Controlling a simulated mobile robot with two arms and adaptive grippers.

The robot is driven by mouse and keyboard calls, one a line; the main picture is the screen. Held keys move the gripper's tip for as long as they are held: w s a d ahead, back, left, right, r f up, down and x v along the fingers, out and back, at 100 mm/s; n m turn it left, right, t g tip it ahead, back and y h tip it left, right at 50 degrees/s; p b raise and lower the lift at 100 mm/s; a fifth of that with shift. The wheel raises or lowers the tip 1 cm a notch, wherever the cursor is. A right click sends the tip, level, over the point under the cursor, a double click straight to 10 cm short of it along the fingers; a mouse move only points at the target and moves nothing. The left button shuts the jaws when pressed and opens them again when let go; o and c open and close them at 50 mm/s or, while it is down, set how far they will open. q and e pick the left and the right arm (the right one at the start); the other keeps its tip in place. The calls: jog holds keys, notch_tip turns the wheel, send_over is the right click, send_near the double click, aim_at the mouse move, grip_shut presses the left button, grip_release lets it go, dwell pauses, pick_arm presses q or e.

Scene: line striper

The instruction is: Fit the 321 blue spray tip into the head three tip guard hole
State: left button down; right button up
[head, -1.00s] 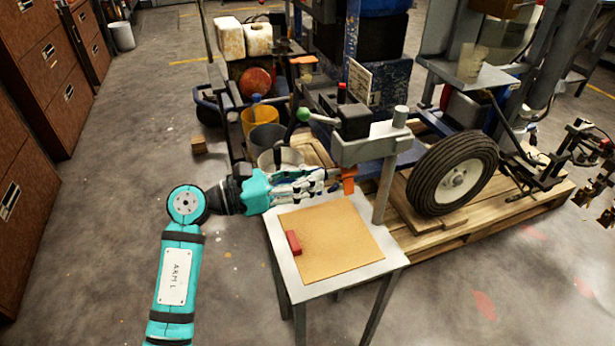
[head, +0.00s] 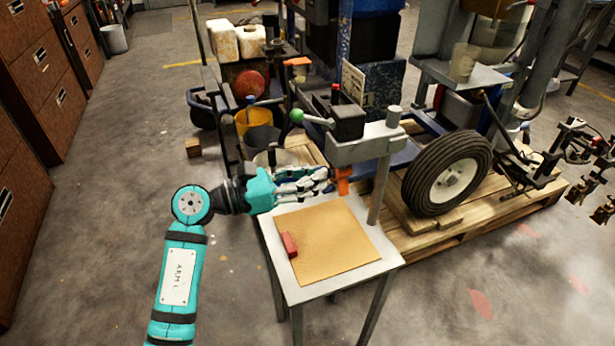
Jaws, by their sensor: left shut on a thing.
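My left gripper (head: 322,181) is shut with its fingertips right beside an orange tip guard (head: 343,181). The guard hangs under the grey head on the post of the small table. A small bluish piece shows at the fingertips, which fits the blue spray tip (head: 330,187). The fingers cover most of it, and I cannot tell whether it touches the guard or sits in its hole. The hole and any number on the tip are too small to make out. My right gripper is not in view.
Below the gripper is a small metal table (head: 285,280) with a tan board (head: 335,245) and a red block (head: 288,244). A lever with a green knob (head: 296,115) is behind the gripper. A tyre (head: 447,173) stands on a pallet at right. The left floor is clear.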

pick_arm(q)
jog(key=shift+w+d, duration=0.1)
jog(key=shift+d, duration=0.25)
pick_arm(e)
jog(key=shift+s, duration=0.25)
pick_arm(q)
jog(key=c, duration=1)
grip_release()
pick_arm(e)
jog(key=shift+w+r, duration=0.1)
pick_arm(q)
jog(key=shift+b+v, duration=0.35)
jog(key=shift+v, duration=3.1)
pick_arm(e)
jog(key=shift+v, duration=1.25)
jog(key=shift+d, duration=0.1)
